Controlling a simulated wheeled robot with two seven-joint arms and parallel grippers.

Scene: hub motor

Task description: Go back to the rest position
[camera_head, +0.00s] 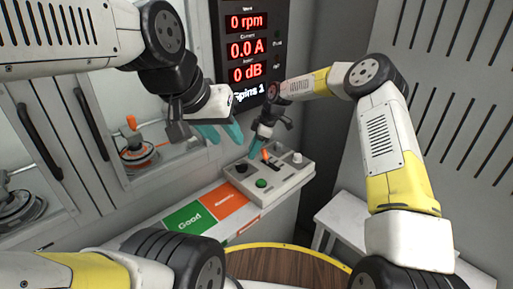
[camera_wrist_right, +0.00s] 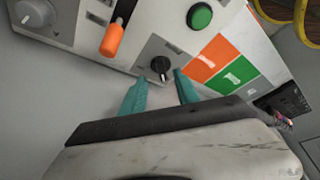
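My right gripper (camera_head: 257,151) hangs over the back of the grey control box (camera_head: 284,179). In the right wrist view its teal fingers (camera_wrist_right: 161,82) are apart and empty, pointing toward a black knob (camera_wrist_right: 160,66); I cannot tell whether they touch it. The box also carries an orange lever (camera_head: 265,154), a green button (camera_head: 261,183) and a pale knob (camera_head: 297,158). My left gripper (camera_head: 221,134) is raised in front of the cabinet, left of the box, with its teal fingers apart and nothing between them.
A display (camera_head: 248,45) reads 0 rpm, 0.0 A and 0 dB. Green "Good" (camera_head: 190,219) and orange (camera_head: 224,201) areas lie left of the box. A round wooden table top (camera_head: 285,268) is in front, a white stool (camera_head: 345,217) to the right. Glazed cabinet doors stand at left.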

